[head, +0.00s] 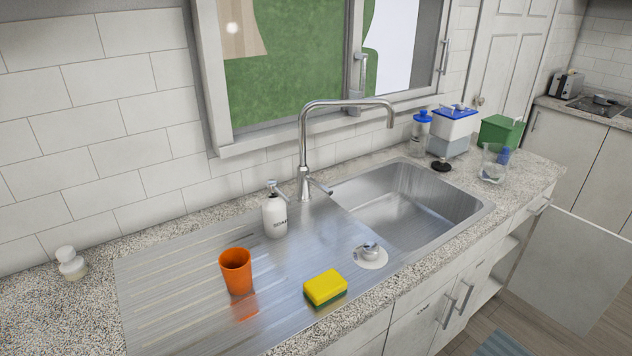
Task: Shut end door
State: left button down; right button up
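The end door (572,268) is a plain pale cabinet door at the right end of the sink counter. It stands open, swung out from the cabinet front. The open cabinet beside it shows a pale shelf (488,290). A drawer with a bar handle (540,207) sits above the opening. No handle shows on the visible face of the door. Neither of my grippers is in view.
The granite counter (520,180) holds a steel sink (405,205), an orange cup (237,271), a sponge (325,288), a soap bottle (275,212) and several containers at the far end. Closed doors with bar handles (449,312) are nearer. Wooden floor (608,325) shows at lower right.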

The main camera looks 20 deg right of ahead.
aim_at(571, 267)
jog(key=l, duration=0.65)
jog(key=k+l+u, duration=0.15)
jog(key=l, duration=1.2)
jog(key=k+l+u, duration=0.1)
jog(key=l, duration=0.55)
jog(key=k+l+u, duration=0.15)
jog(key=l, duration=0.65)
jog(key=k+l+u, duration=0.15)
jog(key=l, duration=0.65)
jog(key=k+l+u, duration=0.1)
jog(key=l, duration=0.7)
jog(key=k+l+u, duration=0.15)
jog(key=l, duration=0.6)
jog(key=k+l+u, duration=0.15)
jog(key=k+l, duration=0.2)
jog(key=l, duration=0.4)
jog(key=k+l+u, duration=0.15)
jog(key=k+l, duration=0.15)
jog(key=l, duration=0.4)
jog(key=k+l+u, duration=0.1)
jog(key=k+l, duration=0.2)
jog(key=l, duration=0.35)
jog(key=k+l+u, duration=0.15)
jog(key=k+l, duration=0.2)
jog(key=l, duration=0.3)
